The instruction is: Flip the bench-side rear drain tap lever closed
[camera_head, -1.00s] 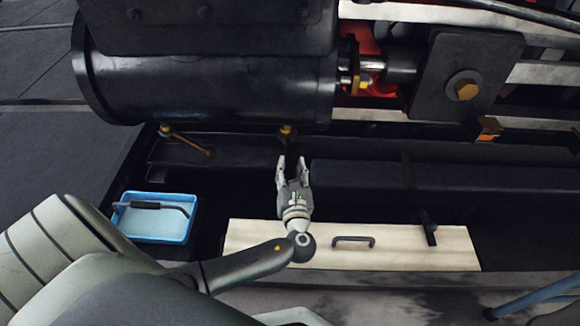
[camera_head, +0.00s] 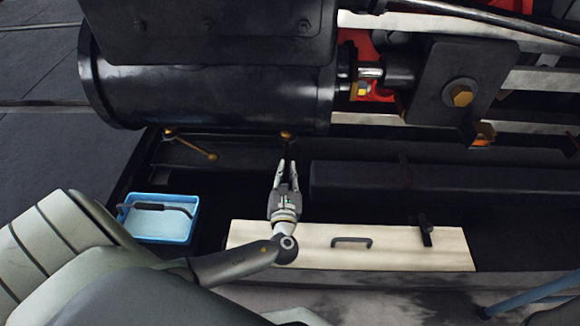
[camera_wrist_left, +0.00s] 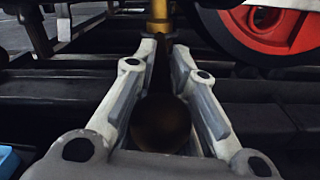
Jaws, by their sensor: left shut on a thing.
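Two brass drain taps sit under the black cylinder in the head view. The left tap (camera_head: 168,134) has a brass lever (camera_head: 195,147) slanting down to the right. The right tap (camera_head: 287,135) has a dark lever (camera_head: 288,149) pointing down toward my left gripper (camera_head: 284,166). In the left wrist view, the brass tap body (camera_wrist_left: 158,18) stands just beyond my fingertips. The dark lever, with a rounded end (camera_wrist_left: 162,122), lies between the fingers, and the left gripper is shut on it. The contact itself is dark and hard to see. My right gripper is out of view.
The black cylinder (camera_head: 210,85) overhangs the taps. A blue tray (camera_head: 158,228) holding a dark-handled tool stands at left. A pale wooden board (camera_head: 390,259) with a handle lies at right of my forearm. A dark beam (camera_head: 400,182) runs to the right.

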